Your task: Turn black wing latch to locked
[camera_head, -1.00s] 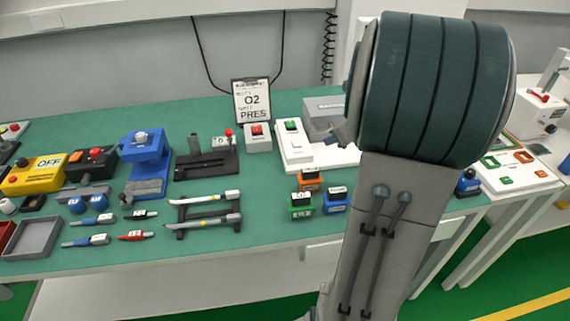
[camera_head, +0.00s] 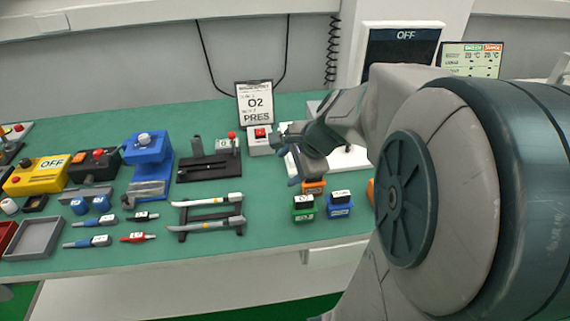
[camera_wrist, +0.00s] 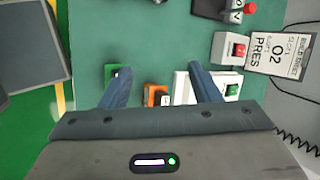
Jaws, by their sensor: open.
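I cannot make out a black wing latch for certain in either view. My gripper (camera_wrist: 158,76) is open, with its two blue-grey fingers apart and nothing between them. In the head view my gripper (camera_head: 293,181) hangs above the table near the small coloured blocks and the white unit, which my arm partly hides. In the wrist view an orange block (camera_wrist: 153,94) shows between the fingers, and a white unit with a green switch (camera_wrist: 232,90) lies at and beyond the right finger.
A green block (camera_head: 303,211) and a blue block (camera_head: 339,208) stand near the table's front edge. A black base with a red-knobbed lever (camera_head: 207,166), a red-button box (camera_head: 258,143) and an O2 sign (camera_head: 255,101) stand left and behind. My arm hides the table's right side.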

